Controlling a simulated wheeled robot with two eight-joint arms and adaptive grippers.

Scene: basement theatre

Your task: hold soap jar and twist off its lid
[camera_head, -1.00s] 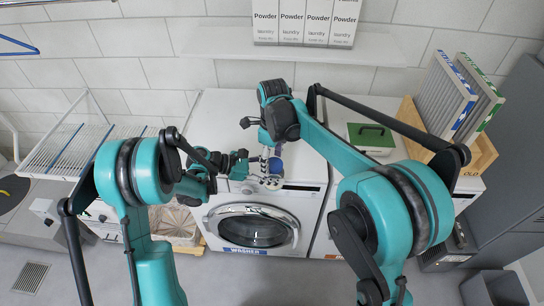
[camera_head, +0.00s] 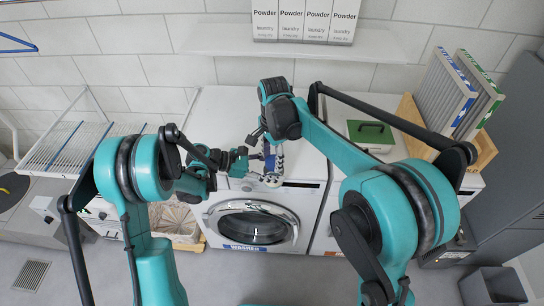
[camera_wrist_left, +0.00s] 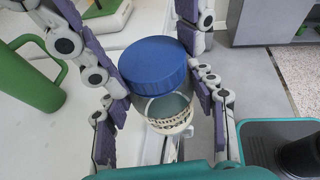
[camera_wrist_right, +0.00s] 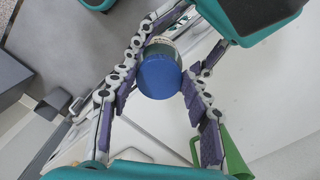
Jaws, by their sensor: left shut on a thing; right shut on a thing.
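The soap jar, a clear glass body (camera_wrist_left: 172,108) with a light label and a blue lid (camera_wrist_left: 155,64), is held above the front of the washer. In the right wrist view the blue lid (camera_wrist_right: 159,77) faces the camera, with the jar body partly behind it. My left gripper (camera_head: 256,160) comes from the left and is shut on the jar, fingers on either side. My right gripper (camera_head: 272,170) reaches from above right, shut on the blue lid. The crowded fingers hide much of the jar in the head view. The lid sits on the jar.
The white washer (camera_head: 230,110) has a round door below the grippers. A green mug (camera_wrist_left: 25,80) stands close by in the left wrist view. Powder boxes (camera_head: 305,20) sit on the shelf above.

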